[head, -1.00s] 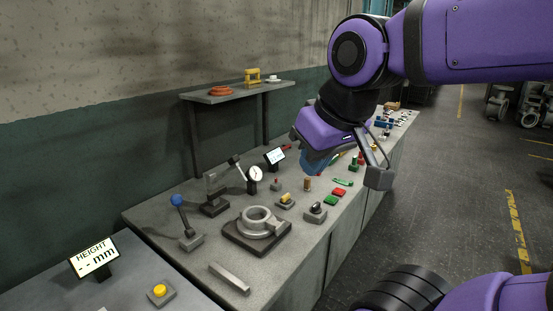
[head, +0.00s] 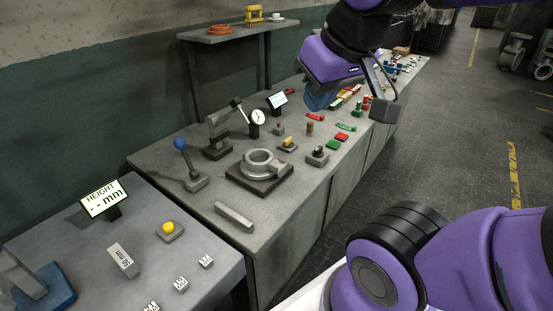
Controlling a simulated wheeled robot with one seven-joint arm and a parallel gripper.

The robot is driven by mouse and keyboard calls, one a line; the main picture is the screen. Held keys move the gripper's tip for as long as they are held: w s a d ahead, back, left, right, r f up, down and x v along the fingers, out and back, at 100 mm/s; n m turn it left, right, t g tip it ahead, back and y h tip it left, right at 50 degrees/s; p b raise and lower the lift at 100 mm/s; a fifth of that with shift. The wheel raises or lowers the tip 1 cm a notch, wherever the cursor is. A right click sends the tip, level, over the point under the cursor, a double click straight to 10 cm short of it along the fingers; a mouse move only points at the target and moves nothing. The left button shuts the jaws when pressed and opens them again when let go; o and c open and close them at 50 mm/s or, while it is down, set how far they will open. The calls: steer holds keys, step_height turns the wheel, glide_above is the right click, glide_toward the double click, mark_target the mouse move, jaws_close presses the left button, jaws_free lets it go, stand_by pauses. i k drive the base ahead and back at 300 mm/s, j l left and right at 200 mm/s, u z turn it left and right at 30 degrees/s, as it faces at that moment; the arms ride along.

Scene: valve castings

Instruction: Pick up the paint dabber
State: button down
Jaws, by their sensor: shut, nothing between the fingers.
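I cannot tell for sure which small item is the paint dabber. A short brown upright cylinder (head: 310,129) and a yellow-topped piece on a grey block (head: 288,144) stand near the middle of the grey bench (head: 205,192). My gripper (head: 317,102) is in the upper middle of the head view, over the far half of the bench, higher than these items and apart from them. It is shut and empty.
A ring casting (head: 262,163) sits on a dark plate, with a dial gauge (head: 257,117) behind it. A blue-knobbed lever (head: 188,160) stands left. Red and green pieces (head: 341,136) lie near the right edge. A wall shelf (head: 235,34) overhangs the back.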

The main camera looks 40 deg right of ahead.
mark_target(310, 126)
steer(key=i+l+u, duration=0.25)
steer(key=l, duration=1.05)
steer(key=l+u, duration=0.3)
steer(key=l, duration=1)
